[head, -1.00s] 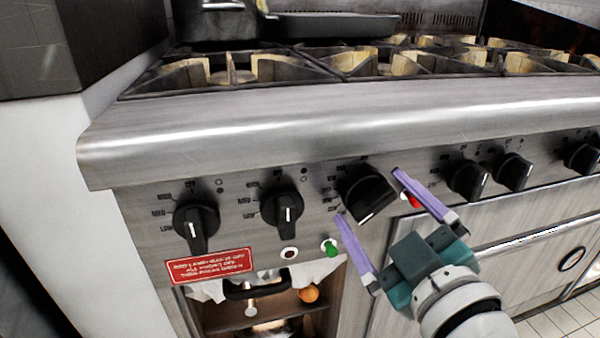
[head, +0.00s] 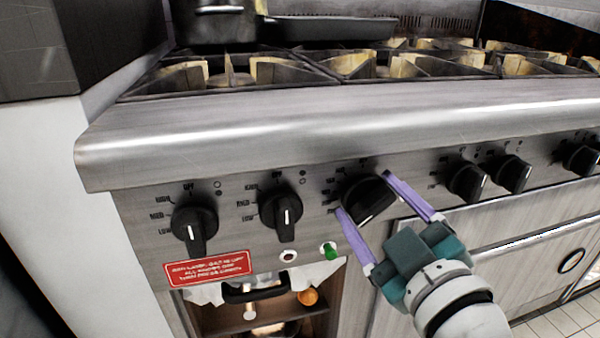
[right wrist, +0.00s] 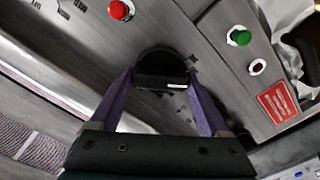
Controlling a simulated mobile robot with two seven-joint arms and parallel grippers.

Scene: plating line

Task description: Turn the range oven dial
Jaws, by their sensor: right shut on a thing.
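The range oven dial (head: 368,199) is a black knob, larger than its neighbours, on the steel front panel in the head view. My right gripper (head: 365,194), with two purple fingers, is shut on the dial, one finger on each side. In the right wrist view, the dial (right wrist: 161,70) sits between the fingertips, with its grip bar across the gap. Part of the dial's printed scale is hidden by the fingers. My left gripper is not in view.
Two black knobs (head: 195,222) (head: 281,212) stand left of the dial, with several more to the right (head: 467,181). A green button (head: 329,251) and a red warning label (head: 209,268) are below left. A steel ledge (head: 330,130) juts out above.

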